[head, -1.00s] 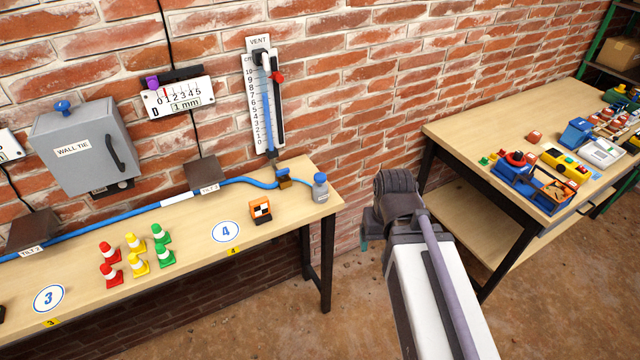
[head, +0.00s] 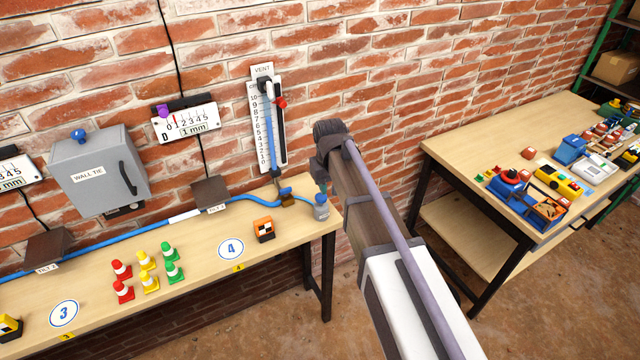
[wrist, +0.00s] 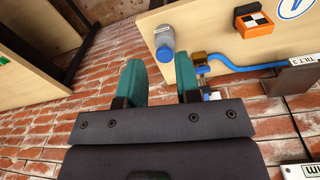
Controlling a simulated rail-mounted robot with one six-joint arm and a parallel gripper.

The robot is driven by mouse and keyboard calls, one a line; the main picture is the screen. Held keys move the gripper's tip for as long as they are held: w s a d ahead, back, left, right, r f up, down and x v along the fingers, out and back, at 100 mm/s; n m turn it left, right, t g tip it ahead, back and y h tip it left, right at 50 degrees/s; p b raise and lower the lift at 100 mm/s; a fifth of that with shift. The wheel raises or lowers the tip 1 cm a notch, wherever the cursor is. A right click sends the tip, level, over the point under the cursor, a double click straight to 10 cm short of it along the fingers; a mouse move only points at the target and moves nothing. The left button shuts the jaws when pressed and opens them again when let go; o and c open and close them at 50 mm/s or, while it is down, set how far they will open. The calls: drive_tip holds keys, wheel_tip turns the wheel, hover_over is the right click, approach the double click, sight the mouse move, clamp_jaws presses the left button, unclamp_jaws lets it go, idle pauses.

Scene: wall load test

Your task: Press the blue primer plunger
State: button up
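The primer is a small grey-blue bottle (head: 320,210) with a blue top, standing at the right end of the wall bench.
A blue hose (head: 250,198) runs along the bench to a brass-coloured fitting (head: 287,201) beside the bottle. An orange-and-black marker block (head: 264,229) stands left of it. The vent gauge (head: 267,120) is on the wall behind. A second table (head: 470,150) stands to the right, past a floor gap.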

sight(320, 200)
drive_tip(key=shift+n, duration=0.6)
drive_tip(key=w+a, duration=0.1)
drive_tip(key=w, duration=0.1)
drive_tip(key=w+a, duration=0.1)
drive_tip(key=w, duration=0.2)
drive_tip(key=w+a, duration=0.1)
drive_tip(key=w, duration=0.2)
drive_tip(key=shift+w+r, duration=0.1)
drive_tip(key=shift+r, duration=0.3)
drive_tip(key=shift+c, duration=1.4)
drive_tip(key=shift+w+d+n, duration=0.1)
drive_tip(key=shift+w+n, duration=0.2)
drive_tip(key=shift+c, duration=0.8)
drive_tip(key=shift+s+t, duration=0.2)
drive_tip(key=shift+t, duration=0.1)
clamp_jaws()
drive_tip(key=f+b, duration=0.4)
drive_tip(key=w+f+b, duration=0.1)
drive_tip(key=f+b, duration=0.9)
drive_tip(key=shift+w+d, duration=0.15)
drive_tip(key=shift+d, duration=0.15)
wheel_tip(320, 200, down, 3)
drive_tip(key=b, duration=0.3)
drive_tip(key=shift+f, duration=0.1)
drive_tip(key=shift+s+r, duration=0.2)
drive_tip(key=shift+r, duration=0.05)
drive_tip(key=shift+f, duration=0.1)
